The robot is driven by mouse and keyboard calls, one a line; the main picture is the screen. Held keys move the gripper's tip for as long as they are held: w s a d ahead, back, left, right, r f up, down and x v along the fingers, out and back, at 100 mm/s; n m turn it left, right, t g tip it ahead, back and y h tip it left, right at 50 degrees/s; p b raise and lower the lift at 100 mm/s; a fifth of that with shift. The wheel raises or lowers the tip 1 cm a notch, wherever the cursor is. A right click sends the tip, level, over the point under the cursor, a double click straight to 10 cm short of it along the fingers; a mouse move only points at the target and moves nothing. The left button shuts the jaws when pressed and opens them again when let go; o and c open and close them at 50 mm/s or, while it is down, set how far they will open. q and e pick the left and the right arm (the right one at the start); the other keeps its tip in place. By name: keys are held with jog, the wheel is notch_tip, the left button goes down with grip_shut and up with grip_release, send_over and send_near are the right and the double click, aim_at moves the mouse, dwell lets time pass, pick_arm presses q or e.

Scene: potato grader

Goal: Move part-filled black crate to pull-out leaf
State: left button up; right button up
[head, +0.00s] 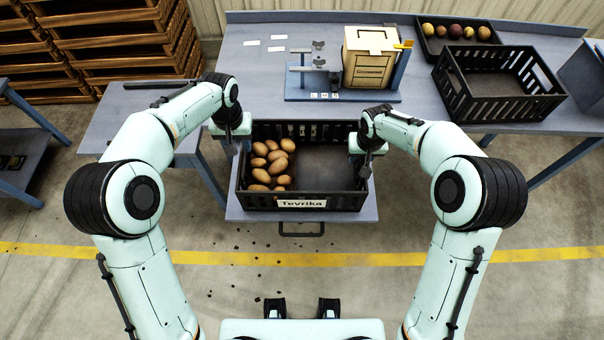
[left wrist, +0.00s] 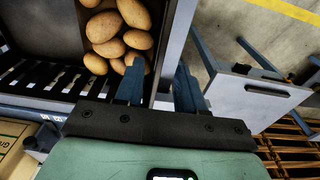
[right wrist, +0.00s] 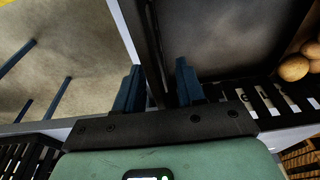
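The black crate (head: 318,202), labelled Tevrika, stands upright on the grey pull-out leaf (head: 232,213) at the bench front. Brown potatoes (head: 270,160) fill its left part; the right part is bare. My left gripper (head: 236,146) is at the crate's left wall; in the left wrist view its fingers (left wrist: 157,88) stand apart, one on each side of the wall. My right gripper (head: 367,158) is at the right wall; in the right wrist view its fingers (right wrist: 158,88) also straddle the wall with a visible gap. I see no firm contact at either wall.
An empty black crate (head: 510,107) and a tray of mixed potatoes (head: 433,45) stand on the bench at the right. A wooden box (head: 369,62) on a blue-based stand is behind the crate. A side table (head: 110,130) is at the left, with wooden pallets (head: 110,35) behind.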

pick_arm(q)
notch_tip(320, 180, up, 4)
jog(key=shift+s+r, duration=0.1)
jog(key=shift+s, duration=0.05)
jog(key=shift+r, duration=0.4)
pick_arm(e)
jog(key=shift+r, duration=0.2)
jog(key=r, duration=0.3)
jog(key=s+r, duration=0.1)
jog(key=r, duration=0.3)
jog(key=s+r, duration=0.1)
jog(key=r, duration=0.3)
jog(key=shift+s+r, duration=0.1)
jog(key=shift+r, duration=0.15)
jog(key=shift+f, duration=0.1)
